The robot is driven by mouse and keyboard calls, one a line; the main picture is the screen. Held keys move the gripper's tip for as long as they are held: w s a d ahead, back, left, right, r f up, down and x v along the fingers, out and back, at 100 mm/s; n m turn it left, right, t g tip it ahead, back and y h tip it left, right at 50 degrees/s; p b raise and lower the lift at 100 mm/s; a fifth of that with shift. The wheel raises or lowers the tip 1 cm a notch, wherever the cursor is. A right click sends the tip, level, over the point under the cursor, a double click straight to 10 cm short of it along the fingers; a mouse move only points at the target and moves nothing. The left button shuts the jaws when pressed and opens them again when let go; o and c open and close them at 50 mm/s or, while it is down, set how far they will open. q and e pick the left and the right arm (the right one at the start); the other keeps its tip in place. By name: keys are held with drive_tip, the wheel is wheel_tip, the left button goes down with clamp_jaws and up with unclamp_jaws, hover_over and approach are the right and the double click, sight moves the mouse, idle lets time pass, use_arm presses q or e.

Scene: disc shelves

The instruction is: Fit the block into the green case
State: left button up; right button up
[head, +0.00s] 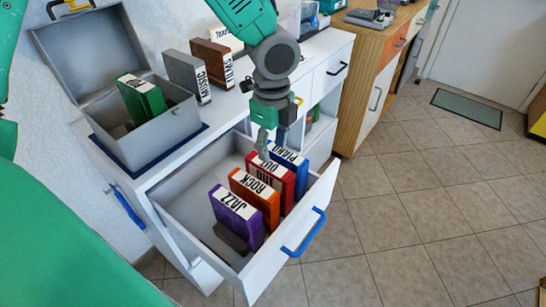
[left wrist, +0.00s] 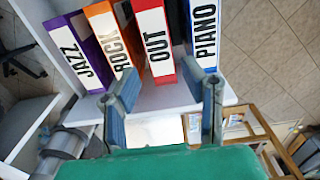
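A green case (head: 143,97) with a white label stands in the open grey box (head: 155,140) on top of the cabinet at the left. I cannot make out a separate block. My left gripper (head: 263,152) points down over the open drawer, at the back of the red OUT case (head: 272,184) and close to the blue PIANO case (head: 292,165). In the left wrist view its two fingers (left wrist: 165,82) are apart, with nothing held between them. The red OUT case (left wrist: 159,45) and the PIANO case (left wrist: 204,38) lie beyond the fingertips. My right gripper is not in view.
The drawer (head: 316,205) also holds an orange ROCK case (head: 258,200), a purple JAZZ case (head: 236,218) and a dark grey piece (head: 231,240). A grey case (head: 187,76) and a brown case (head: 212,62) stand on the cabinet.

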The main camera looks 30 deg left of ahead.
use_arm(q)
wheel_tip(320, 180, up, 5)
drive_tip(key=shift+r+p, duration=0.1)
drive_tip(key=shift+p, duration=0.35)
